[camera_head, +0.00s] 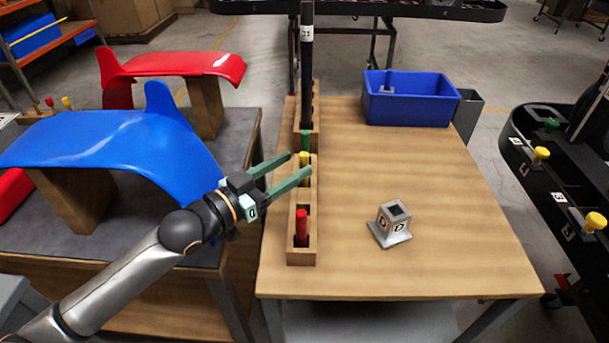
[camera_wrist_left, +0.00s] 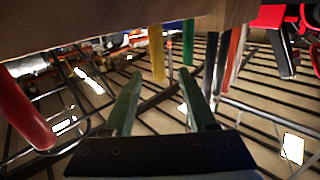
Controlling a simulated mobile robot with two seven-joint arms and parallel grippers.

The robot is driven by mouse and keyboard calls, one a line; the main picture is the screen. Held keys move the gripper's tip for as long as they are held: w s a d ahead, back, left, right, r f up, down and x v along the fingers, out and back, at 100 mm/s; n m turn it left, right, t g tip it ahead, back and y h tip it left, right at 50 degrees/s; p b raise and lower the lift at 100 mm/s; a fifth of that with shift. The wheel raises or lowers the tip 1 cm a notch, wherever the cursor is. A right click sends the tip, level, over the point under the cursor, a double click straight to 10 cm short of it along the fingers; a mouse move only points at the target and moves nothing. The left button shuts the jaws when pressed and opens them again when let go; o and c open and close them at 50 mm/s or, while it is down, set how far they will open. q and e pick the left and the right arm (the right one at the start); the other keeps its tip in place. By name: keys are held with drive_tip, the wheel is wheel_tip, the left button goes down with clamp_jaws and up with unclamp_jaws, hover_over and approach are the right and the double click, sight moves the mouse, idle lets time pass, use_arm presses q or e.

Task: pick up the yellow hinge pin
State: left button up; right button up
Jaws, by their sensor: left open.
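The yellow hinge pin (camera_head: 304,158) stands upright in a narrow wooden rack (camera_head: 301,258) on the wooden table, with a green pin (camera_head: 305,138) just behind it and a red pin (camera_head: 301,225) nearer the front. My left gripper (camera_head: 299,163) is open and empty, reaching in from the left with its green fingers at the rack. In the left wrist view the yellow pin (camera_wrist_left: 157,52) appears between the two fingertips (camera_wrist_left: 160,74), seemingly just beyond them; contact cannot be told. The right gripper is not in view.
A grey socket block (camera_head: 391,222) stands right of the rack, and a blue bin (camera_head: 410,99) is at the back. A tall black rod (camera_head: 307,70) rises from the rack's far part. The table's right front is clear. Blue bodywork (camera_head: 110,135) lies left.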

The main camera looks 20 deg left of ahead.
use_arm(q)
drive_tip(key=shift+x, duration=3.5)
clamp_jaws()
